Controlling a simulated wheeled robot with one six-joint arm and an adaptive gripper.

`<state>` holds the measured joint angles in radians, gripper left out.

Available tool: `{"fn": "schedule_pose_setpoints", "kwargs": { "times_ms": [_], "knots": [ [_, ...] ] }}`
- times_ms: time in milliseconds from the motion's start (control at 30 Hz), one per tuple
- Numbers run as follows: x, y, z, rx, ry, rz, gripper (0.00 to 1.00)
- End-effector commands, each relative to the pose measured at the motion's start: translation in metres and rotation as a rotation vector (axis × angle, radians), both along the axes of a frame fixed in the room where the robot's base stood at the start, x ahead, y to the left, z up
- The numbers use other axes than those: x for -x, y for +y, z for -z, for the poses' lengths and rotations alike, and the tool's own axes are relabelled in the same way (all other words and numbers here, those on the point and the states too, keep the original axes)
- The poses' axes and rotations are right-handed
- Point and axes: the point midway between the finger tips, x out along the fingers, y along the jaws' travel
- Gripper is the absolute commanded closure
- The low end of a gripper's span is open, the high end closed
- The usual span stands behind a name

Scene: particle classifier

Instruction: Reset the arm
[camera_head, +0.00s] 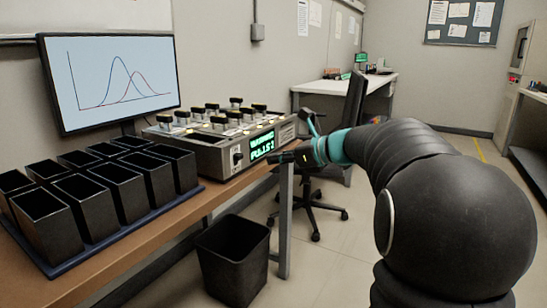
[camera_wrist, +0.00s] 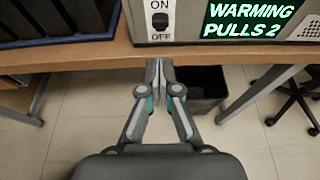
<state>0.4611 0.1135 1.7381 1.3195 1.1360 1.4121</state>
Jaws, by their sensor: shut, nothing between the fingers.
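My gripper (camera_wrist: 160,64) is shut with nothing between its fingers. In the wrist view its fingertips point at the front edge of the wooden table (camera_wrist: 90,54), just below the classifier machine's ON/OFF switch (camera_wrist: 160,20). In the head view my arm reaches in from the right, and my gripper (camera_head: 280,157) is by the machine's front right. The classifier machine (camera_head: 215,157) stands on the table, and its green display (camera_wrist: 250,20) reads "WARMING PULLS 2". Whether the fingertips touch the table edge I cannot tell.
Several black bins (camera_head: 85,205) stand on a blue tray at the table's left. A monitor (camera_head: 112,82) with curves stands behind. A black waste bin (camera_head: 234,262) is on the floor below the table edge. An office chair (camera_head: 350,120) stands beyond the table. Open floor lies in front.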

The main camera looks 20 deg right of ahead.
Motion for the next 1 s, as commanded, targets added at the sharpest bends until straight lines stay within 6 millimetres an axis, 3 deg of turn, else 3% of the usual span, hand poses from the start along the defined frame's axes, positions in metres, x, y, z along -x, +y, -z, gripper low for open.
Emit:
{"fn": "schedule_pose_setpoints", "kwargs": {
  "times_ms": [467,567,633,767,1000],
  "knots": [
    [-0.001,-0.001,0.001,0.066,-0.056,-0.025,1.0],
    [0.002,-0.005,0.016,0.214,-0.116,-0.078,1.0],
    [0.01,-0.009,0.044,0.358,-0.137,-0.146,1.0],
    [0.045,-0.012,0.093,0.65,-0.171,-0.327,1.0],
    [0.15,0.01,0.147,1.195,-0.312,-0.864,1.0]
  ]
}}
